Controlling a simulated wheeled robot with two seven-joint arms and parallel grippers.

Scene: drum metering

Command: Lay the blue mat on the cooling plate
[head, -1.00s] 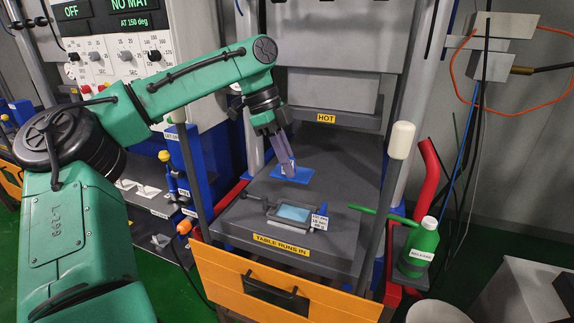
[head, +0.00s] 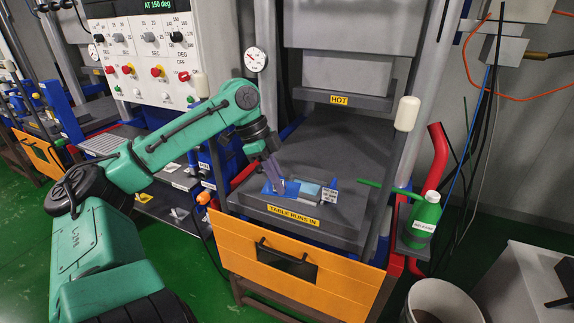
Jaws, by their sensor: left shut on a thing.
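My left gripper (head: 279,183) is shut on the blue mat (head: 267,190), at the front left of the dark press table. The mat hangs from the fingertips and looks tilted; I cannot tell whether it touches the table. The mat partly covers a small metal frame with a light blue inside (head: 307,190), which stands just to its right. A grey slotted plate (head: 101,142) lies on the bench at the left; I cannot tell whether it is the cooling plate. My right gripper is not in view.
The press table (head: 335,150) lies under a block marked HOT (head: 339,100). An orange drawer front (head: 290,270) is below. A green bottle (head: 425,218), a red pipe (head: 440,155) and a white bucket (head: 442,298) are at the right. The control panel (head: 155,55) stands at back left.

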